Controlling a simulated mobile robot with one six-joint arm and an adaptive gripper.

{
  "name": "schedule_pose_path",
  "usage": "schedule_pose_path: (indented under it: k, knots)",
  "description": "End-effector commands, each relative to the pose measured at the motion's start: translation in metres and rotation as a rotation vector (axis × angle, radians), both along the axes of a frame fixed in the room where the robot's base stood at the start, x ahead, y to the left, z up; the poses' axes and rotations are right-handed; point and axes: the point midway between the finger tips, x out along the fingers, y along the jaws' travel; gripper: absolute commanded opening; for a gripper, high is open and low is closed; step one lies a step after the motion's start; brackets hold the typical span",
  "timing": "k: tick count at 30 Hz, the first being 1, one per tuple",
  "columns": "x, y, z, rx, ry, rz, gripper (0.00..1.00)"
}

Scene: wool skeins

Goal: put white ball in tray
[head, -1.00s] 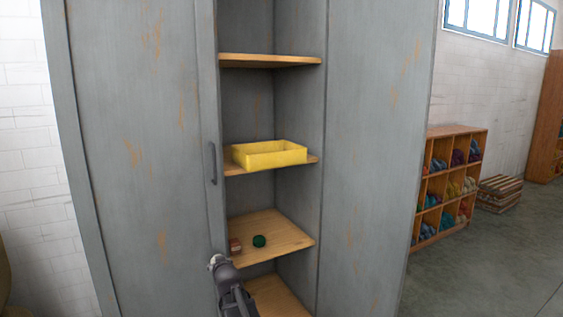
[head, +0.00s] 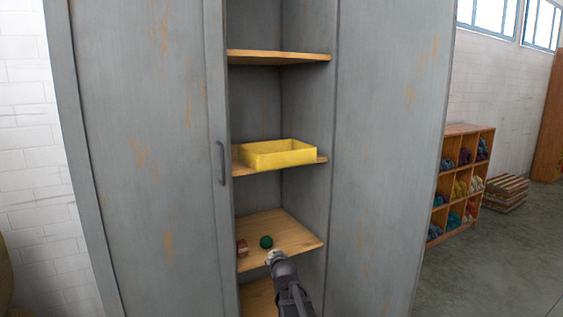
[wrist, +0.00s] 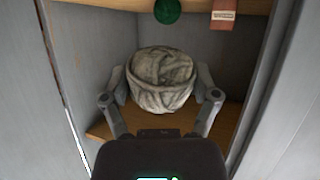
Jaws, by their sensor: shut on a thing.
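My gripper (head: 278,260) is in front of the cabinet, low, at the front edge of the shelf below the tray. In the wrist view my gripper (wrist: 161,88) is shut on the white ball (wrist: 162,72), a greyish-white wound skein between the two fingers. In the head view only a small pale bit of the ball (head: 271,257) shows at the gripper's tip. The yellow tray (head: 285,160) sits on the middle shelf, above and behind my gripper. Its inside floor is mostly hidden by the front wall.
A dark green ball (head: 266,242) and a small reddish box (head: 242,247) lie on the shelf (head: 290,232) below the tray. An upper shelf (head: 280,57) is above the tray. The cabinet's grey doors (head: 385,150) flank the opening. A cubby rack (head: 465,180) stands far right.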

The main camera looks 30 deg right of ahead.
Motion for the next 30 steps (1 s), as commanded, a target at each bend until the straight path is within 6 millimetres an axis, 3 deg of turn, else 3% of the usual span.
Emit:
schedule_pose_path:
  k: [17, 23, 30]
  knots:
    - [0.003, 0.011, 0.009, -0.001, 0.000, 0.013, 0.34]
    - [0.004, 0.011, 0.031, 0.000, 0.000, 0.014, 0.34]
    - [0.005, 0.010, 0.070, 0.000, 0.000, 0.014, 0.34]
